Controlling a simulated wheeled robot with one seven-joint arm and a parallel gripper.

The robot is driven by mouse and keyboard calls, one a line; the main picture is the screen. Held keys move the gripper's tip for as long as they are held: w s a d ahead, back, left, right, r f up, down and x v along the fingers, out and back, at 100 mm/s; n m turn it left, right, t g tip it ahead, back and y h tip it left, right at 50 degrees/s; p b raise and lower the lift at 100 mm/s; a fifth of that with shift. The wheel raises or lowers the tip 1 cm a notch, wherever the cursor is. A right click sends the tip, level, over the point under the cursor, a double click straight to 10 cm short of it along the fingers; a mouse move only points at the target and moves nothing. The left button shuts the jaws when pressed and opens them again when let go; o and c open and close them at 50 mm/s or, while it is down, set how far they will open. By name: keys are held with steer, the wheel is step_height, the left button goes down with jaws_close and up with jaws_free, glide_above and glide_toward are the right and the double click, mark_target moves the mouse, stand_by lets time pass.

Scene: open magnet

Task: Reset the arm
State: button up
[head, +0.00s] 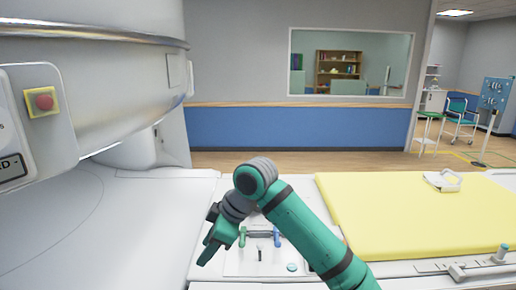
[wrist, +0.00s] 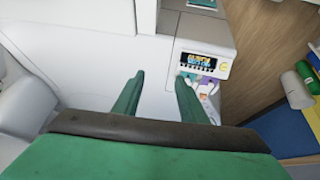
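My arm (head: 300,228) is green with dark grey bands. It reaches in from the bottom of the head view and bends at a grey joint above the white bed end. My gripper (head: 211,250) hangs at the left of that joint, pointing down and left over the white surface. In the wrist view my gripper (wrist: 160,76) shows two green fingers spread apart with nothing between them. Beyond the fingers are a white surface and a small display panel (wrist: 204,62) with a lit screen. In the head view the fingers overlap, so their gap is hidden there.
The large white magnet housing (head: 90,90) fills the left, with a red button (head: 43,102) on a yellow plate. A yellow mattress (head: 400,225) lies at the right, with a white device (head: 443,180) on it. Blue and green handles (head: 276,236) stand close beside my gripper.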

steer(key=w+a+f+m+t+y, duration=0.2)
steer(key=a+f+m+t+y, duration=0.45)
steer(key=a, duration=0.55)
steer(key=s+d+f+m+t+h, duration=0.25)
steer(key=s+f+m+t, duration=0.2)
steer(key=f, duration=0.35)
steer(key=s+d+f+m+t+h, duration=0.1)
steer(key=s+d+f+m+t, duration=0.2)
steer(key=f+m, duration=0.4)
steer(key=s+d+f+m+h, duration=0.1)
steer(key=s+d+f+h, duration=0.4)
steer(key=s, duration=0.5)
steer(key=s+d+f+m+h, duration=0.2)
steer(key=s+d+f, duration=0.45)
steer(key=s, duration=0.35)
steer(key=s+d+r+n+h, duration=0.1)
steer(key=s+d+r, duration=0.1)
steer(key=s, duration=0.6)
steer(key=s+d+r+n, duration=0.2)
steer(key=s+d, duration=0.3)
steer(key=s, duration=0.3)
steer(key=shift+s+d+h, duration=0.3)
steer(key=shift+h, duration=0.1)
